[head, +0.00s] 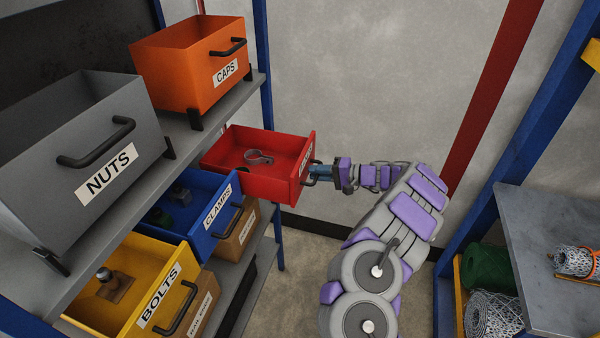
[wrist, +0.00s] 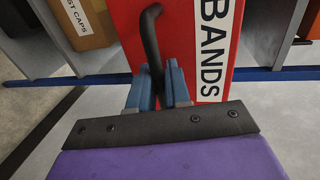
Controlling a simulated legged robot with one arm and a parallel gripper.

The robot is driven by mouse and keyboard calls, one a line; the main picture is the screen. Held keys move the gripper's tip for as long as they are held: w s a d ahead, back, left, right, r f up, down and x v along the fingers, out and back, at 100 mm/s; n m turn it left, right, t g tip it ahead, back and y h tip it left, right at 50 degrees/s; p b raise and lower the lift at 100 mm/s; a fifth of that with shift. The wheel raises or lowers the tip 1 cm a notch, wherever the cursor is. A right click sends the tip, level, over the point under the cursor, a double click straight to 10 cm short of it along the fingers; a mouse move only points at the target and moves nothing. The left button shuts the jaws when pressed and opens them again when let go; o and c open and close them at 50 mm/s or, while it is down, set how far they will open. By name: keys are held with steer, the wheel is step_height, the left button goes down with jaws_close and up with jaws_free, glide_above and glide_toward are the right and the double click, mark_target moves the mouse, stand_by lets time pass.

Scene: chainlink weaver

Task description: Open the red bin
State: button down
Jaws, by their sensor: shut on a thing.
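The red bin (head: 262,182) sticks out from the shelf past the blue bin, with a metal band clamp (head: 258,157) visible inside. Its front also shows in the wrist view (wrist: 123,28), with a label reading BANDS. Its black handle (wrist: 150,45) passes between the blue fingers of my gripper (wrist: 159,92). My gripper, also in the head view (head: 316,173), is shut on this handle at the bin's front. The fingers hide the lower part of the handle.
The blue CLAMPS bin (head: 208,226) and yellow BOLTS bin (head: 160,300) also jut from the left rack. Above them stand the grey NUTS bin (head: 70,150) and orange CAPS bin (head: 190,70). A right rack (head: 550,230) holds wire rolls. Floor between is clear.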

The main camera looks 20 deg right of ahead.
steer(key=shift+s+d+f, duration=0.25)
steer(key=shift+s+d, duration=0.7)
steer(key=shift+d, duration=0.25)
steer(key=c, duration=1.3)
jaws_free()
steer(key=shift+w, duration=0.1)
steer(key=shift+r, duration=0.1)
steer(key=p+v, duration=0.2)
steer(key=v, duration=1.5)
steer(key=shift+d, duration=0.3)
